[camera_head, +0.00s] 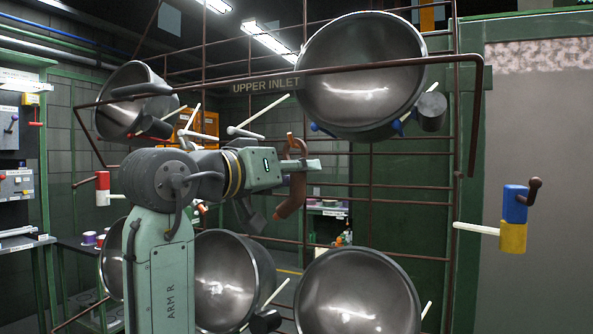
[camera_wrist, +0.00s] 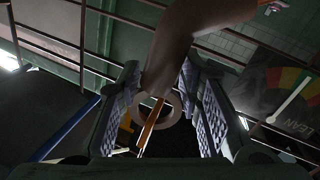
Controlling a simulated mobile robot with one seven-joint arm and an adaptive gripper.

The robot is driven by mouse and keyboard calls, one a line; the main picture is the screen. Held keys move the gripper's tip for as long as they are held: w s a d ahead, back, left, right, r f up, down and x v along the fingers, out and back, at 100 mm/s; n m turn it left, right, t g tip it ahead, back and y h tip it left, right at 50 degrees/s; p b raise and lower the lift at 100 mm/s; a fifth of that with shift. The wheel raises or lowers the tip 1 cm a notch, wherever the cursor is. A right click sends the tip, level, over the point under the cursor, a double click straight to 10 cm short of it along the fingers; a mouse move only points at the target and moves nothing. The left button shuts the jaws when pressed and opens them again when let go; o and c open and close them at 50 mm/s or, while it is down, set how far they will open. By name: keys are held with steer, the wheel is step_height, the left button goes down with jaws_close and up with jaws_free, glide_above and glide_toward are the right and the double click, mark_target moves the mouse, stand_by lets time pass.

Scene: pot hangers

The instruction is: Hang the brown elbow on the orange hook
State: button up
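My gripper (camera_head: 304,166) is in the middle of the head view, pointing right. It is shut on the brown elbow (camera_head: 291,197), a bent pipe piece whose thick lower arm hangs below the fingers. In the wrist view the brown elbow (camera_wrist: 184,37) stretches up and right from between the two fingers (camera_wrist: 160,100), with a round ring-like end low between them. A thin orange rod (camera_wrist: 151,126), which may be the orange hook, shows at that ring. I cannot tell whether it passes through the ring or lies behind it. I cannot make out the orange hook in the head view.
Large metal pots (camera_head: 362,80) hang on a brown bar rack around my arm, above and below. White pegs stick out among them. A blue and yellow block (camera_head: 513,220) stands at the right, a red and white one (camera_head: 103,188) at the left. An "UPPER INLET" sign (camera_head: 266,85) is above.

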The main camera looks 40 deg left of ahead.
steer(key=o, duration=0.4)
steer(key=shift+s, duration=0.15)
steer(key=s, duration=1.1)
steer(key=shift+s+a, duration=0.25)
steer(key=shift+s, duration=0.15)
